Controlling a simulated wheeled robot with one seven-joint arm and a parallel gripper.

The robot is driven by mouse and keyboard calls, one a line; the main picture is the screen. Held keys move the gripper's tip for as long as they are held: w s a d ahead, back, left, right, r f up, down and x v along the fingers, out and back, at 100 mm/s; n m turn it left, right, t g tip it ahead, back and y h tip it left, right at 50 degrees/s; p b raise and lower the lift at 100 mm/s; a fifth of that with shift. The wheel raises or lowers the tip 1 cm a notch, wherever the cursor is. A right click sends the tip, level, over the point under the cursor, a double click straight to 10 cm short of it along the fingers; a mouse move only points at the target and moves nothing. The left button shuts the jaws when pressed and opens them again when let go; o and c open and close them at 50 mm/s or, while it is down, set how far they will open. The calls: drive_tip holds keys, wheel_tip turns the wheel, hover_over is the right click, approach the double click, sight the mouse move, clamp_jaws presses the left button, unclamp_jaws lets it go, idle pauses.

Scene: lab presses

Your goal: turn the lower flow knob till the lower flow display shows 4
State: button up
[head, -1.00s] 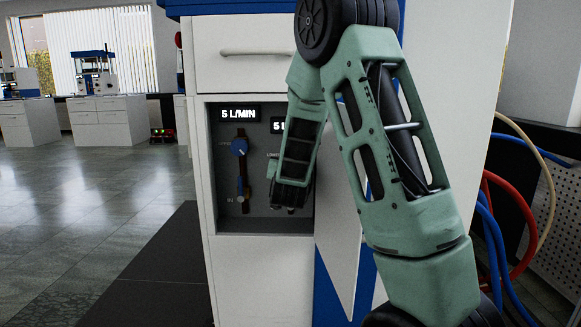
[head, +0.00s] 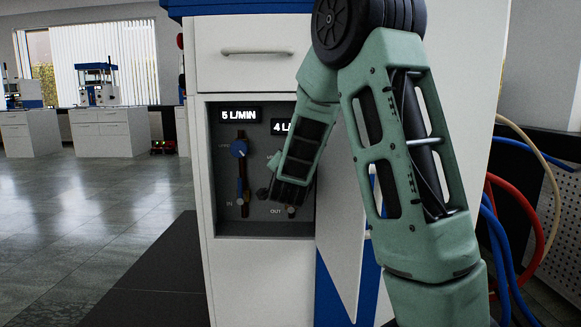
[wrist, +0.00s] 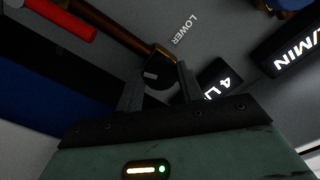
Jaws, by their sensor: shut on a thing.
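The lower flow display (head: 281,126) is partly hidden behind my arm in the head view and starts with "4 L". It also shows "4 L" in the wrist view (wrist: 222,82), cut off by my gripper. The lower flow knob (wrist: 156,74) is dark with a pale mark, near the printed word LOWER. My gripper (wrist: 160,86) is shut on this knob, one finger on each side. In the head view my arm covers the knob.
The panel sits recessed in a white cabinet under a drawer (head: 252,60). An open door (head: 341,220) stands right of it. Red and blue hoses (head: 512,240) hang at the far right.

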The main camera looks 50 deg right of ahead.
drive_tip(key=o, duration=1)
drive_tip(key=b+v, duration=0.8)
drive_tip(key=v, duration=0.9)
drive_tip(key=shift+s+b, duration=0.2)
drive_tip(key=shift+b, duration=0.2)
drive_tip(key=shift+a, duration=0.15)
